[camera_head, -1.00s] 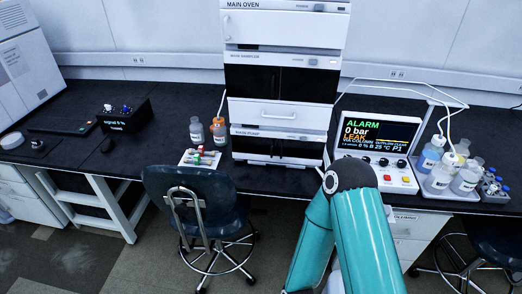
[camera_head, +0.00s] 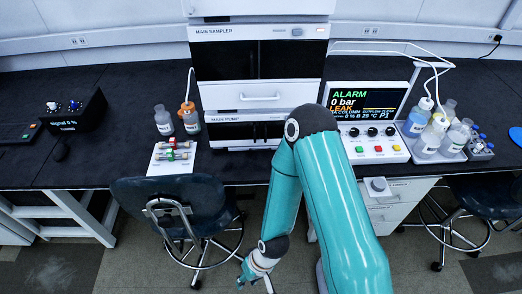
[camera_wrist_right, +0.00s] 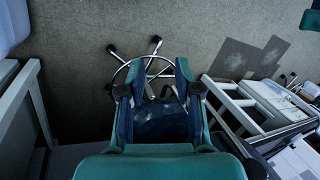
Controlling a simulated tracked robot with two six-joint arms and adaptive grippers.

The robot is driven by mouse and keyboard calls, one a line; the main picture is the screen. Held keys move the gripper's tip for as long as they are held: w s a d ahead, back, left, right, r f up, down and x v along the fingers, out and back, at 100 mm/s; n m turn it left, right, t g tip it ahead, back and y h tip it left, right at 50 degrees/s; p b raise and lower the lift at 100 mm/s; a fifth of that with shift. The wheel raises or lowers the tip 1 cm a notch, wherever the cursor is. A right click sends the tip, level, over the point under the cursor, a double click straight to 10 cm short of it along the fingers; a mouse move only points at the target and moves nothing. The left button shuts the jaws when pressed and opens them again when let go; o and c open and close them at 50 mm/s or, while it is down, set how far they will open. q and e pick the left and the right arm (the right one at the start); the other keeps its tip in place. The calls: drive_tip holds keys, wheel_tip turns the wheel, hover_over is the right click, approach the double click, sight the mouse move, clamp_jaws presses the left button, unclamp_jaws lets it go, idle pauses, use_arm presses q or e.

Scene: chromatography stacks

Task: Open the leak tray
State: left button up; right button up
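The instrument stack has a white drawer front with a bar handle (camera_head: 262,96) between the black-doored main sampler (camera_head: 250,58) and the main pump (camera_head: 238,131). No leak tray label is readable; this drawer front looks like the tray and is flush with the stack. My right gripper (camera_head: 246,276) hangs low at the bottom of the head view, well below and in front of the stack, beside the chair. In the right wrist view its fingers (camera_wrist_right: 153,78) are apart with nothing between them, above a chair. My left gripper is not in view.
A dark chair (camera_head: 178,208) stands before the bench, left of my right arm. The alarm console (camera_head: 370,140) reads 0 bar and LEAK, right of the stack. Bottles (camera_head: 163,121) and a vial card (camera_head: 172,157) are left of the stack; more bottles (camera_head: 430,142) stand right of the console.

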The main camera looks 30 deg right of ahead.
drive_tip(key=w+d+f+m+t+h+b, duration=0.1)
drive_tip(key=w+d+f+m+t+b, duration=0.3)
drive_tip(key=w, duration=0.4)
drive_tip(key=m+t+h+b, duration=1)
drive_tip(key=m+b, duration=0.4)
drive_tip(key=m, duration=0.4)
approach(262, 150)
drive_tip(key=shift+g+h, duration=0.5)
drive_tip(key=shift+g, duration=0.1)
drive_tip(key=p+x, duration=0.1)
drive_tip(key=x, duration=0.2)
drive_tip(key=p+x, duration=0.1)
drive_tip(key=x, duration=0.3)
drive_tip(key=p+x, duration=0.1)
drive_tip(key=x, duration=0.2)
drive_tip(key=shift+w+a, duration=0.2)
drive_tip(key=shift+w, duration=0.25)
clamp_jaws()
